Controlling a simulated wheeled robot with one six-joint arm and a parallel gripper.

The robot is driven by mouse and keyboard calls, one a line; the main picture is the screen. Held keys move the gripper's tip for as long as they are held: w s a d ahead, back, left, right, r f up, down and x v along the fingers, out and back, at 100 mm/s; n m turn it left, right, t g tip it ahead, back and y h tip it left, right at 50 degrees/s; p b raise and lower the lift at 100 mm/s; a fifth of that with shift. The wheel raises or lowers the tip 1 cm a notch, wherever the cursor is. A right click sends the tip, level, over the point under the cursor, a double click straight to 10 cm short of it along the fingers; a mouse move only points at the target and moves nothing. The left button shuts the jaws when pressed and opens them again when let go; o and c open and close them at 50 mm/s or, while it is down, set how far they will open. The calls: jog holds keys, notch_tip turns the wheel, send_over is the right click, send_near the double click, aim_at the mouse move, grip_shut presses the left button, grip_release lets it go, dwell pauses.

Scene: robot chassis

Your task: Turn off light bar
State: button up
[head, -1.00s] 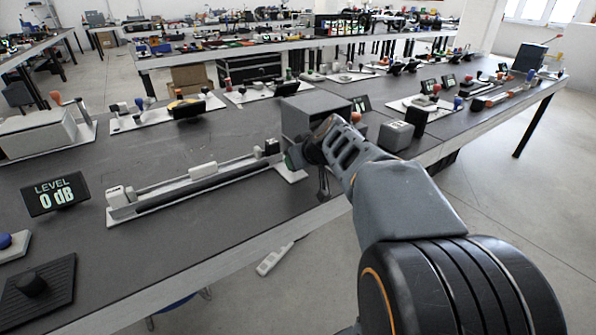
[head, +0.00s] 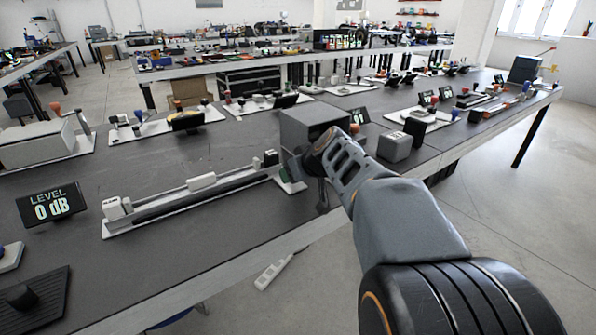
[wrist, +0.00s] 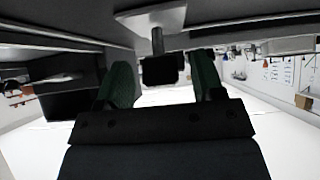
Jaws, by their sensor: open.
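No thing in view is plainly marked as the light bar. A long pale bar device (head: 160,211) with a dark strip and a white slider block (head: 201,181) lies along the table's front edge. My gripper (head: 292,172) is at its far right end, in front of a grey box (head: 312,121); the arm partly hides this spot. In the wrist view, which looks upside down, my gripper (wrist: 160,88) is open. A black knob (wrist: 160,69) on a short stem from a pale plate (wrist: 150,20) shows between the green-padded fingers. I cannot tell whether they touch it.
A "LEVEL 0 dB" display (head: 52,205) stands left of the bar device. A black pad with a knob (head: 32,299) is at front left. A pale box (head: 396,146) stands right of my arm. A white strip (head: 275,269) lies on the floor below the table.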

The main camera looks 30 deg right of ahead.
jog(key=p+v, duration=0.2)
jog(key=v, duration=1.2)
jog(key=shift+p, duration=0.4)
jog(key=shift+w, duration=0.1)
